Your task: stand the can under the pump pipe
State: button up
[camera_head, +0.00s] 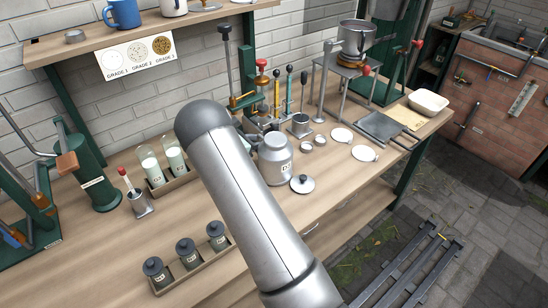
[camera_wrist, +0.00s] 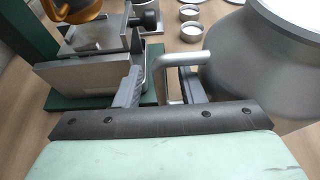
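The can (camera_head: 277,160) is a grey metal churn standing upright on the wooden bench, partly behind my arm in the head view. Its rounded side fills the right of the wrist view (camera_wrist: 270,55). My gripper (camera_wrist: 160,88) is low beside it, with its fingers apart on either side of a bent grey metal bar that looks like the can's handle. Gaps show between the bar and both fingers. My arm hides the gripper in the head view. I cannot tell for sure which part is the pump pipe; a thin upright grey pipe (camera_head: 322,82) stands farther back on the bench.
A lid (camera_head: 302,184) lies beside the can. Green-based equipment (camera_wrist: 95,60) with a metal block stands close left of my gripper. A jar rack (camera_head: 190,262) and a bottle tray (camera_head: 166,178) are to the left. Pale discs (camera_head: 364,153) lie to the right.

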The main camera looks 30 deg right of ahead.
jog(key=shift+d+f, duration=0.1)
jog(key=shift+d, duration=0.1)
grip_shut()
jog(key=shift+a, duration=0.1)
dwell(1.1)
jog(key=shift+w, duration=0.1)
